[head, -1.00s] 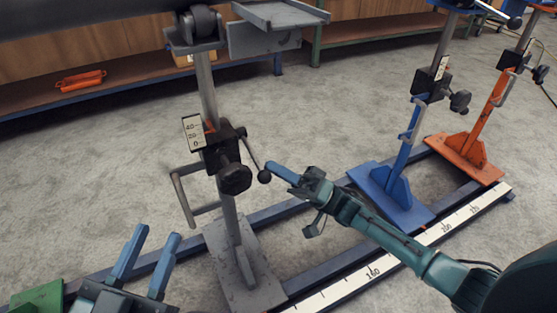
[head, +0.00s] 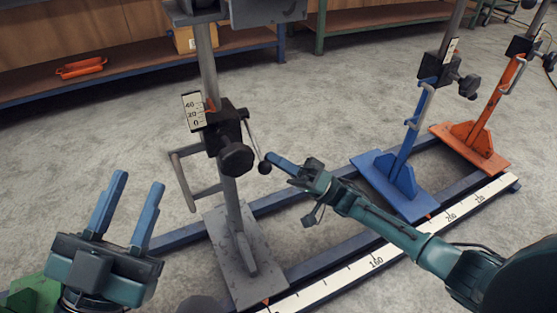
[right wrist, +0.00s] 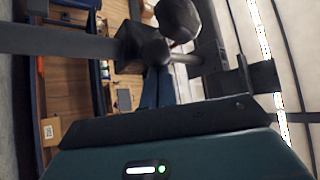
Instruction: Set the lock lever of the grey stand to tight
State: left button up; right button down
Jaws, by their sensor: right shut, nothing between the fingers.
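The grey stand (head: 228,205) is upright left of centre in the head view, with a black clamp block and a round black knob (head: 236,159). Its lock lever (head: 252,138) slants down to the right and ends in a black ball (head: 264,168). My right gripper (head: 269,157) is shut and empty, its blue tips at the ball's upper right, seemingly touching it. In the right wrist view the ball (right wrist: 155,52) shows just beyond the blue fingers (right wrist: 158,88). My left gripper (head: 138,180) is open and empty, left of the stand.
A grey bar handle (head: 182,180) juts from the stand's left side. A blue stand (head: 397,175) and an orange stand (head: 475,135) are on the right. A rail with a white scale (head: 350,275) runs along the floor. Benches stand behind.

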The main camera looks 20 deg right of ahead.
jog(key=v, duration=1.3)
jog(key=shift+d, duration=0.1)
